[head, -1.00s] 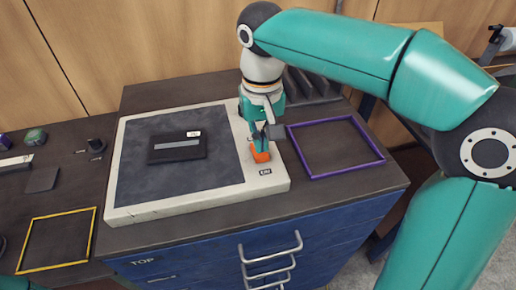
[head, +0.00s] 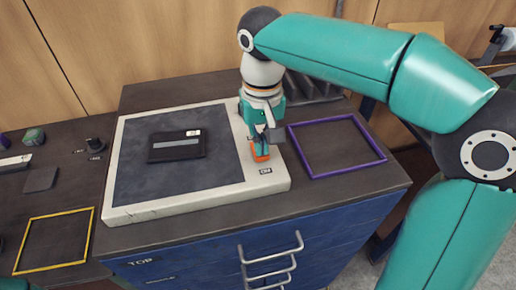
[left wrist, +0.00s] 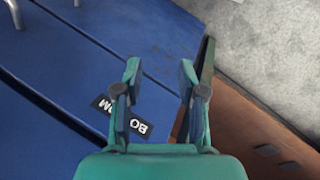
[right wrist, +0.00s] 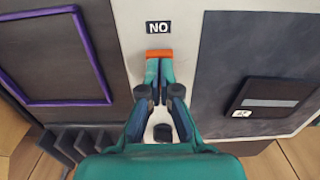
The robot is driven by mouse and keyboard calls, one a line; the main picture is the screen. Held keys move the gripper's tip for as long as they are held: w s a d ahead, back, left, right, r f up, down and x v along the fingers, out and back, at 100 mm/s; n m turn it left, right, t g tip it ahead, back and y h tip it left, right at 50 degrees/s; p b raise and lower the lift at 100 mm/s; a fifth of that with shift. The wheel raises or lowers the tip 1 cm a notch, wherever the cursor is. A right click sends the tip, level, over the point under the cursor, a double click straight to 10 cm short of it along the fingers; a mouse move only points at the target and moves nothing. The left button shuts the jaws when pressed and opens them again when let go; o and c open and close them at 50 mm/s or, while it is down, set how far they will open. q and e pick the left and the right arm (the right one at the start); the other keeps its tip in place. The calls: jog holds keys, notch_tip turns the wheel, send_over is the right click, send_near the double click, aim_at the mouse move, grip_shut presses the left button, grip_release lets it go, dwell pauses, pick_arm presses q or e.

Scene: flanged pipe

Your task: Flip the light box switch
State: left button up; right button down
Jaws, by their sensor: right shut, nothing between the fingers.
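The light box (head: 115,200) is a pale slab with a dark, unlit panel, lying on the blue cabinet. Its orange switch (head: 261,157) sits on the right border near the front, beside a small ON label (head: 265,171). My right gripper (head: 258,148) is shut and points down at the switch, hiding part of it. In the right wrist view the closed fingertips (right wrist: 160,66) are right at the edge of the orange switch (right wrist: 159,54); I cannot tell whether they press it. My left gripper (left wrist: 159,72) is open and empty, low by the blue drawer fronts.
A dark case (head: 177,146) lies on the light box panel. A purple frame (head: 348,174) lies to the right of the box. A yellow frame (head: 22,245) and small items lie on the left bench. Drawer handles (head: 270,262) stick out in front.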

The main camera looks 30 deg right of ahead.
jog(key=shift+f+b, duration=0.4)
jog(key=shift+f, duration=0.15)
jog(key=shift+r, duration=0.2)
notch_tip(320, 180, up, 7)
jog(key=p, duration=0.7)
jog(key=shift+f, duration=0.1)
dwell(0.5)
